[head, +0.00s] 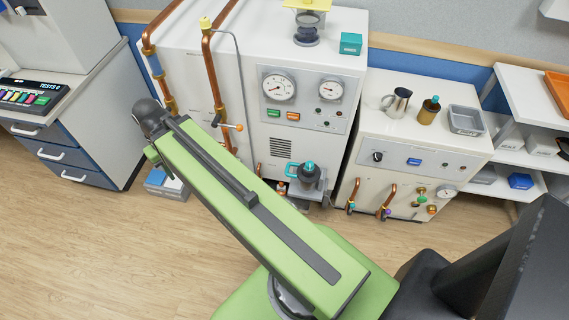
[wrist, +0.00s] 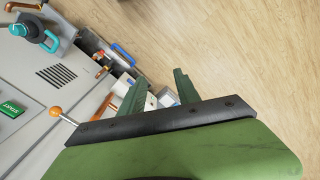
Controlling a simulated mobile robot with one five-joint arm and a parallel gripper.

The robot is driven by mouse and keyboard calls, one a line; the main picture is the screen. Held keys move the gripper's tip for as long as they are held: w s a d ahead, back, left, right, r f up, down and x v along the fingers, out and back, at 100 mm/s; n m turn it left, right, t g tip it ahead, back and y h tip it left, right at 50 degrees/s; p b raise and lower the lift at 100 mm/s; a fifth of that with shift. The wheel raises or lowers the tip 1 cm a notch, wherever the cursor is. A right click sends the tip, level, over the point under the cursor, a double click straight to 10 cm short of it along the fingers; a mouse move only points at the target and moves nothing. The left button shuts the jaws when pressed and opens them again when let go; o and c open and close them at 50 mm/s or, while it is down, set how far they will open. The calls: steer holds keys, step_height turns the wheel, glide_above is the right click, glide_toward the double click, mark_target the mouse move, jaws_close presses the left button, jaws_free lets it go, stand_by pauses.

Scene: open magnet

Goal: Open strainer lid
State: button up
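No part is plainly marked as the strainer lid, and I cannot tell which one it is. A dark grey vessel with a teal handle and teal top (head: 307,174) stands low at the front of the white machine; it also shows at the upper left of the wrist view (wrist: 34,32). Another dark vessel with a yellow top (head: 309,22) stands on the machine. My gripper (wrist: 161,76) shows in the wrist view, with its two dark green fingers apart and nothing seen between them. It is apart from both vessels.
The white machine (head: 252,60) has gauges, copper pipes and an orange-knobbed lever (head: 238,127); this lever shows beside my gripper in the wrist view (wrist: 57,113). A lower cabinet (head: 400,150) holds a jug, a bottle and a grey tray. The wood floor (head: 100,240) is clear at left.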

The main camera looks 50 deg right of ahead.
steer(key=s+d+f+m+y+b, duration=0.1)
steer(key=d+f+m+b, duration=0.25)
steer(key=d, duration=0.75)
steer(key=s+d+f+m+b, duration=0.2)
steer(key=d+f+b, duration=0.2)
steer(key=d, duration=0.7)
steer(key=m+t+b, duration=0.2)
steer(key=m+b, duration=0.3)
steer(key=m, duration=0.1)
glide_toward(287, 167)
steer(key=shift+n+y, duration=0.25)
steer(key=shift+y, duration=0.15)
steer(key=b+x, duration=0.2)
steer(key=b, duration=0.3)
steer(key=b+x, duration=0.3)
steer(key=b, duration=0.3)
steer(key=b+x, duration=0.3)
steer(key=b, duration=0.3)
steer(key=shift+s+d+f, duration=0.2)
steer(key=shift+d+f, duration=0.15)
steer(key=shift+r, duration=0.15)
jaws_close()
steer(key=shift+w+a, duration=0.1)
